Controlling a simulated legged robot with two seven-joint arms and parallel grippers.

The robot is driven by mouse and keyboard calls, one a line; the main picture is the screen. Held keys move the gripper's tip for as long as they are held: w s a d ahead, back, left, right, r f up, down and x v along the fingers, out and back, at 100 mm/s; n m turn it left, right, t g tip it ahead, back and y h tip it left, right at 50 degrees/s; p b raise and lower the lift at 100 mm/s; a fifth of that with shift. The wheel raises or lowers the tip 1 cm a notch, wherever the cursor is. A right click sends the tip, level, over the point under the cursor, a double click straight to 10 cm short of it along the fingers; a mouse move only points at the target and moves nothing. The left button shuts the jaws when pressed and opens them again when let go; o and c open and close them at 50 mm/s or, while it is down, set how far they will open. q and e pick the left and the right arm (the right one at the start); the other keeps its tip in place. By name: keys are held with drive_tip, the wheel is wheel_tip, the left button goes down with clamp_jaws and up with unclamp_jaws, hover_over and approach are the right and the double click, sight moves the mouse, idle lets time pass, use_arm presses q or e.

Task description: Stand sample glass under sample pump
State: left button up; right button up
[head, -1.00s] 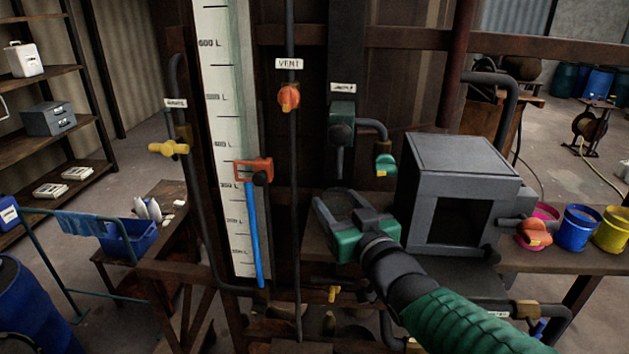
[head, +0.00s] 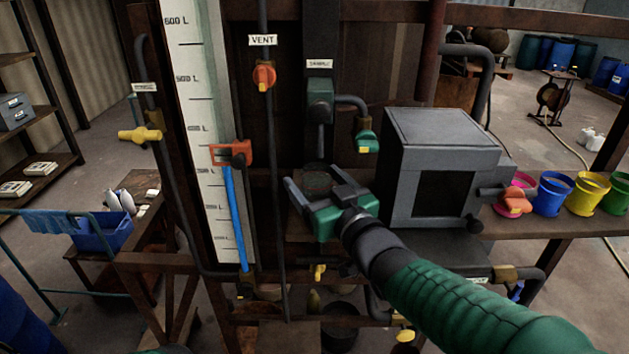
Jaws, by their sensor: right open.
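The sample pump (head: 320,98) is a dark green block on the post under a label reading SAMPLE. A grey spout points straight down from it. My right gripper (head: 314,176), with a green body and grey fingers, is open just below the spout. A faint see-through shape, seemingly the sample glass (head: 318,181), shows between its fingers, roughly below the spout. Its outline is too dim to tell whether the fingers touch it or exactly what it stands on. My left gripper is not in view.
A grey box (head: 440,165) with a dark opening stands close right of my gripper. A green-handled tap (head: 367,141) hangs above right. The level gauge (head: 205,130) and vent pipe are at left. Pink, blue (head: 553,192) and yellow buckets stand on the right bench.

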sight(326, 188)
drive_tip(key=shift+w+d+f, duration=0.2)
drive_tip(key=shift+w+d, duration=0.05)
drive_tip(key=shift+d, duration=0.2)
drive_tip(key=shift+s+d+f+b, duration=0.3)
drive_tip(key=shift+s+d+b, duration=0.45)
drive_tip(key=shift+s+b, duration=0.1)
drive_tip(key=v, duration=0.2)
drive_tip(key=b+v, duration=0.1)
drive_tip(key=v, duration=0.2)
drive_tip(key=shift+s+a+r, duration=0.1)
drive_tip(key=shift+a+r, duration=0.1)
drive_tip(key=shift+a, duration=0.05)
use_arm(q)
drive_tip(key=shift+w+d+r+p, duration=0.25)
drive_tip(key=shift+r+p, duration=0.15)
drive_tip(key=shift+p, duration=1.35)
use_arm(e)
drive_tip(key=shift+v, duration=2.3)
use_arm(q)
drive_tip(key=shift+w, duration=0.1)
use_arm(e)
drive_tip(key=shift+a+r, duration=0.1)
drive_tip(key=shift+a, duration=0.15)
